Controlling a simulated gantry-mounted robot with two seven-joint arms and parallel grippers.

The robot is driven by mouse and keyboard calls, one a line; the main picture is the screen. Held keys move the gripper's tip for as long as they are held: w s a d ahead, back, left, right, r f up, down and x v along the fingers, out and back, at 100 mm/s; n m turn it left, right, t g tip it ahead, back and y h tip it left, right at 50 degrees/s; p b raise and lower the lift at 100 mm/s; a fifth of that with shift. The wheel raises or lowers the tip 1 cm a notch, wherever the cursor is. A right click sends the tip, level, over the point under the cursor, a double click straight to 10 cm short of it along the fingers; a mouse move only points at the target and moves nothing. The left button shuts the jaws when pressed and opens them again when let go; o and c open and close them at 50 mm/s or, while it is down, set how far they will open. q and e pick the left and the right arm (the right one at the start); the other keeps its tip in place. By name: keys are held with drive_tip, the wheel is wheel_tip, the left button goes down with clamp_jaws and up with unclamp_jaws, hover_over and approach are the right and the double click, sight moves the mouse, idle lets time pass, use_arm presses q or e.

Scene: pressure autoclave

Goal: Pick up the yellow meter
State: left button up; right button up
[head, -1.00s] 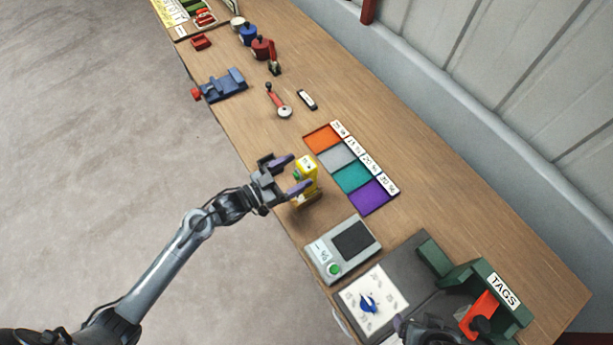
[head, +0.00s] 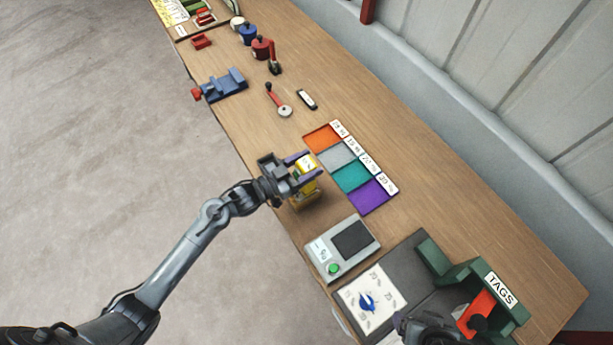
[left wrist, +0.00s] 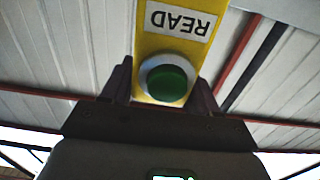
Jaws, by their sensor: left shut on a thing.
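The yellow meter (head: 306,186) stands near the front edge of the bench in the head view, left of the coloured squares. My left gripper (head: 303,169) is shut on the meter, with one purple-grey finger on each side. In the left wrist view the meter (left wrist: 180,58) fills the middle, with a green button (left wrist: 166,82) and an upside-down READ label. The fingers (left wrist: 165,90) lie on both sides of it. I cannot tell whether the meter's base touches the bench. My right gripper (head: 432,328) shows only in part at the bottom, and its fingers are not clear.
Orange, grey, teal and purple squares (head: 351,168) lie just right of the meter. A grey device with a green button (head: 341,249) sits below it. A green TAGS holder (head: 470,285) stands lower right. A blue vise (head: 222,86) and red-handled tool (head: 278,101) lie farther up.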

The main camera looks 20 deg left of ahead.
use_arm(q)
drive_tip(key=c, duration=0.5)
drive_tip(key=shift+r, duration=0.15)
